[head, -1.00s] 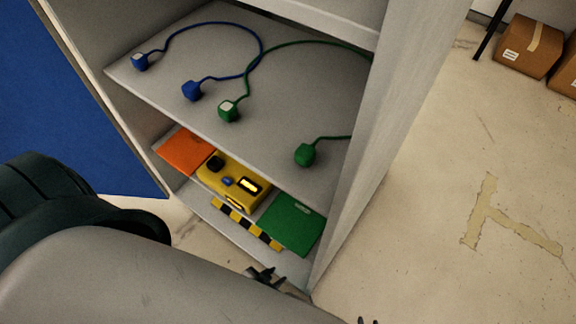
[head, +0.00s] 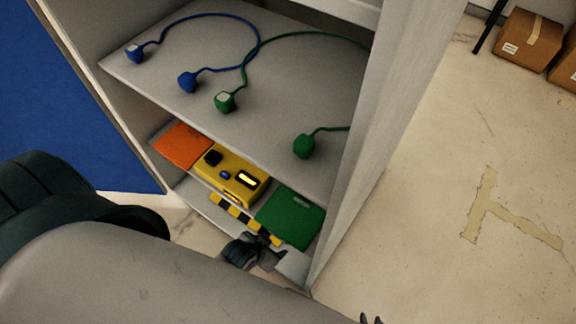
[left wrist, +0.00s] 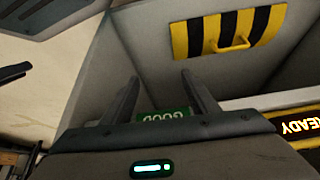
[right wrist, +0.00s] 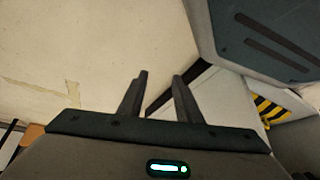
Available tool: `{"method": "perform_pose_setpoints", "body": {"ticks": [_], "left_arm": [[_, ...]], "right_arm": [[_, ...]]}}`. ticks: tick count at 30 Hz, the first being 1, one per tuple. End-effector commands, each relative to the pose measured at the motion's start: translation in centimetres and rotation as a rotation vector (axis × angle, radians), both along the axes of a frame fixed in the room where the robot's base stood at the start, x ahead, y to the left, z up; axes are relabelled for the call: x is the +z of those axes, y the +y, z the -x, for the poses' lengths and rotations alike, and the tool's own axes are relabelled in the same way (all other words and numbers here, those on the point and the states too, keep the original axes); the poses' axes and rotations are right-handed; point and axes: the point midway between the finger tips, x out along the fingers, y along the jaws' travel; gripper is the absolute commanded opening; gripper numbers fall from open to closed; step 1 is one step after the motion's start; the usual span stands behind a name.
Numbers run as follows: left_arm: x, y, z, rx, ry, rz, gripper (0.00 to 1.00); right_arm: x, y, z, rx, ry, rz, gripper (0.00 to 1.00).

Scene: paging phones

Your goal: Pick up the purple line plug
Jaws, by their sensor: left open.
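No purple plug shows in any view. Two blue plugs (head: 187,82) joined by a blue cord lie on the upper shelf in the head view. Two green plugs (head: 304,146) on a green cord lie to their right. My left gripper (head: 264,252) is low in front of the lower shelf, just below the striped edge. In the left wrist view its fingers (left wrist: 162,76) are apart with nothing between them. My right gripper (head: 372,320) barely shows at the bottom edge. In the right wrist view its fingers (right wrist: 158,80) stand apart and empty.
A yellow box (head: 232,178) sits on the lower shelf between an orange panel (head: 183,145) and a green panel (head: 290,216). The cabinet's right side wall (head: 385,130) stands beside the shelves. Cardboard boxes (head: 528,40) stand far right; the floor before them is clear.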

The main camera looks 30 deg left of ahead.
Motion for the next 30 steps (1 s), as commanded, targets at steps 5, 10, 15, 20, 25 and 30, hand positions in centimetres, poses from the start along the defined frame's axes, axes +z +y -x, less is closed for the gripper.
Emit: {"method": "perform_pose_setpoints", "body": {"ticks": [5,10,15,20,25,30], "left_arm": [[4.7,0.8,0.3,0.003,0.033,-0.014,0.54],[7.9,1.6,0.8,0.002,0.054,-0.028,0.54],[10.8,2.4,1.3,-0.009,0.059,-0.037,0.54],[11.8,3.4,0.8,-0.028,0.043,-0.041,0.54],[12.1,4.6,-0.1,-0.053,0.016,-0.038,0.54],[12.5,6.1,-1.1,-0.084,-0.011,-0.032,0.54]], "right_arm": [[-0.5,-0.5,0.4,-0.004,0.032,0.01,0.31],[-0.8,-0.8,0.7,-0.005,0.053,0.016,0.31],[-1.0,-1.1,1.0,-0.008,0.073,0.022,0.31],[-1.0,-1.2,1.1,-0.009,0.08,0.023,0.31],[-1.1,-1.2,1.2,-0.01,0.086,0.023,0.31],[-1.2,-1.3,1.4,-0.01,0.099,0.027,0.31]]}}
